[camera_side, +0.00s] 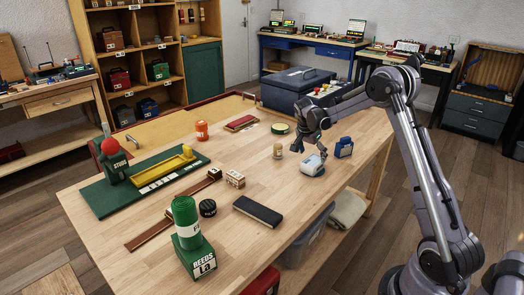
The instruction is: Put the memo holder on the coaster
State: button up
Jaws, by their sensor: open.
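My gripper (309,150) is open and points down over the right part of the workbench.
A small tan jar (278,151) stands left of the gripper. An orange cylinder (202,130) and a dark red case (241,123) are farther left. A black block (257,211) lies in front. A dark blue toolbox (296,90) stands behind. Bare wood surrounds the disc.

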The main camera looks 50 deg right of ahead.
jog(key=s+a+r+n+t, duration=0.2)
jog(key=a+r+n, duration=0.3)
jog(key=a+r, duration=0.8)
jog(key=s+a+n+t+y, duration=0.4)
jog(key=s+a+n, duration=0.9)
jog(key=a, duration=0.8)
jog(key=s+t, duration=0.1)
jog(key=s, duration=0.2)
jog(key=shift+s+a+f, duration=0.15)
jog(key=shift+f, duration=0.1)
